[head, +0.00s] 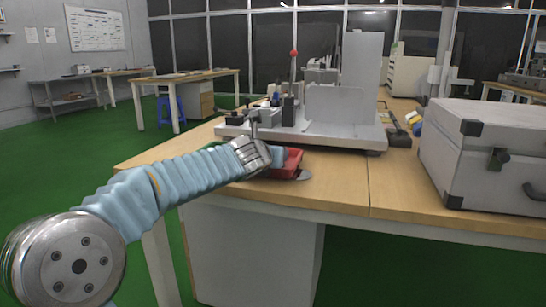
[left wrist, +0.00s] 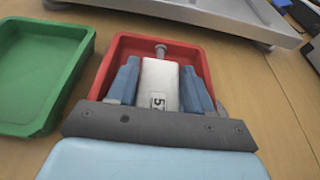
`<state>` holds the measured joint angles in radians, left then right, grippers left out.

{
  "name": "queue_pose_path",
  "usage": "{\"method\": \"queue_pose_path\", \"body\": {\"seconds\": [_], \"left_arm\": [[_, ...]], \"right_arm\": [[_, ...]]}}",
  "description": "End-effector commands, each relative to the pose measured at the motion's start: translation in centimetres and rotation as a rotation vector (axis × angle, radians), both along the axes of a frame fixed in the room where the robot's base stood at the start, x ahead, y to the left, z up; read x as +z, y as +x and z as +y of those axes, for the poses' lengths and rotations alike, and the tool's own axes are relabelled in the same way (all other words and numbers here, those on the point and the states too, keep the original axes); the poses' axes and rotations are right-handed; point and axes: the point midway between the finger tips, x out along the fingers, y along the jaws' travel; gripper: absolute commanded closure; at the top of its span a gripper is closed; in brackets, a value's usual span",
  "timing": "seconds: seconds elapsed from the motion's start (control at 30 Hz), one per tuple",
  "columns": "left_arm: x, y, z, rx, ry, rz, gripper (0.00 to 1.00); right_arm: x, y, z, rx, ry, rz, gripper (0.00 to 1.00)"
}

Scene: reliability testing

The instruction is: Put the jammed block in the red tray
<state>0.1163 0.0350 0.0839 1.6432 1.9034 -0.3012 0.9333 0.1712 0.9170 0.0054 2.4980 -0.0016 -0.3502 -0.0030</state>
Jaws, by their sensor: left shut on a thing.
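A white block (left wrist: 159,78) with a printed number label sits between the two blue fingers of my left gripper (left wrist: 160,84). A small metal round-headed peg (left wrist: 161,50) shows at its far end. The red tray (left wrist: 126,43) lies behind and around the block in the left wrist view, so the block is over or inside it; its exact height cannot be told. In the head view my left gripper (head: 277,157) reaches to the red tray (head: 293,163) near the table's front edge, and the block is hidden. My right gripper is not in view.
A green tray (left wrist: 75,82) lies left of the red tray. A grey test fixture (head: 350,135) with a red-knobbed lever (head: 293,62) stands behind. A large grey case (head: 485,150) is at the right. The wooden table (head: 340,185) is bare between tray and case.

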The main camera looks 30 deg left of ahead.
Motion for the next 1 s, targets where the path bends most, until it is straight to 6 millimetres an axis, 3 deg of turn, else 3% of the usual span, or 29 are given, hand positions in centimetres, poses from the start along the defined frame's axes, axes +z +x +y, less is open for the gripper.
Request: {"method": "queue_pose_path", "body": {"seconds": [0.07, 0.1, 0.27, 0.6, 0.77, 1.0], "left_arm": [[-0.4, 0.0, 0.0, 0.0, 0.0, 0.0, 0.81], [-0.3, 0.0, 0.0, 0.0, 0.0, 0.0, 0.46], [-0.3, 0.0, 0.0, 0.0, 0.0, 0.0, 0.24], [0.3, -0.1, 0.0, 0.0, 0.0, 0.0, 0.24], [1.1, -2.7, -0.6, 0.001, 0.001, -0.002, 0.24], [2.9, -7.9, -1.9, 0.0, 0.0, -0.002, 0.24]], "right_arm": [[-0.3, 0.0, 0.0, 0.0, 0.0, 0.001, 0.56], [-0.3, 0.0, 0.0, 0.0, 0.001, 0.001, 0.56], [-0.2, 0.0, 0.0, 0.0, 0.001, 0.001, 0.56], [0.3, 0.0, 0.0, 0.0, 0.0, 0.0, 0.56], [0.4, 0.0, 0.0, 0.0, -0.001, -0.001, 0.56], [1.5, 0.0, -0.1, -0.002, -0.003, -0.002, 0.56]]}}
